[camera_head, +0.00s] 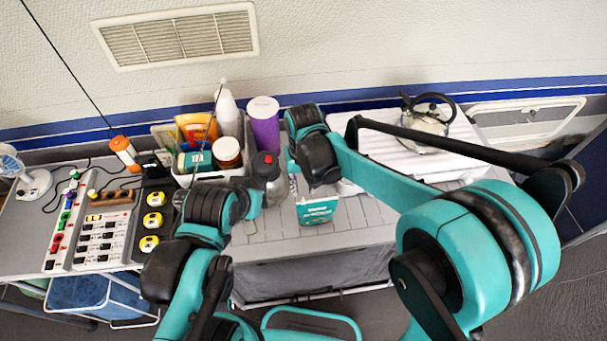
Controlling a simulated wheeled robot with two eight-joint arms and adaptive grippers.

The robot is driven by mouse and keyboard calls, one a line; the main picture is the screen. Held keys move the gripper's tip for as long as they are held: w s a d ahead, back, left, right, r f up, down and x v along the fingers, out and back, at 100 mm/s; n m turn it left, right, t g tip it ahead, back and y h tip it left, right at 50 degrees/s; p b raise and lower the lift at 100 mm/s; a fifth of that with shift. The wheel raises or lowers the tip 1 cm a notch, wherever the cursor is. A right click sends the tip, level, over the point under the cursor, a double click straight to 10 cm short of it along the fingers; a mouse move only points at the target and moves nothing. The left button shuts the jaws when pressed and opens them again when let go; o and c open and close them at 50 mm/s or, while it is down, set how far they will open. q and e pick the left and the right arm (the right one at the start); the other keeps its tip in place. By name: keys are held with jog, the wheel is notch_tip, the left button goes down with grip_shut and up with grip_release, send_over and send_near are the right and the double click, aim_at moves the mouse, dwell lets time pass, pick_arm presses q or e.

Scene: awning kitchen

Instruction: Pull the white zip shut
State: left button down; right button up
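A small white and teal pouch or packet (317,211) stands on the grey slatted counter, just below my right wrist. Its upper part is hidden by my arm, and I cannot make out a white zip on it. My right gripper (320,166) is over the top of this packet. Its fingertips are hidden or too small to read, so I cannot tell whether it touches the packet or is open. My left arm (205,232) comes up from the lower left and ends left of the packet, near the grey bottle. Its fingers cannot be made out.
Behind are a purple container (264,122) and a bin of jars (212,173). A power strip and yellow tape measures (154,199) lie at left.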

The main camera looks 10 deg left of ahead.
notch_tip(320, 180, up, 7)
dwell(0.3)
jog(key=shift+r, duration=0.1)
jog(key=s+d+f+m+t+b, duration=0.1)
jog(key=s+d+f+t+b, duration=0.1)
jog(key=d, duration=0.6)
jog(key=s+d+f+m+t+b, duration=0.1)
jog(key=s+d+f+t+b, duration=0.1)
jog(key=d, duration=0.7)
jog(key=s+d+f+m+t+b, duration=0.1)
jog(key=s+d+f+t+b, duration=0.2)
jog(key=d, duration=0.6)
jog(key=shift+s+f+m+b, duration=0.4)
jog(key=shift+s+f+b, duration=0.25)
jog(key=shift+s+b, duration=0.7)
jog(key=shift+f, duration=0.1)
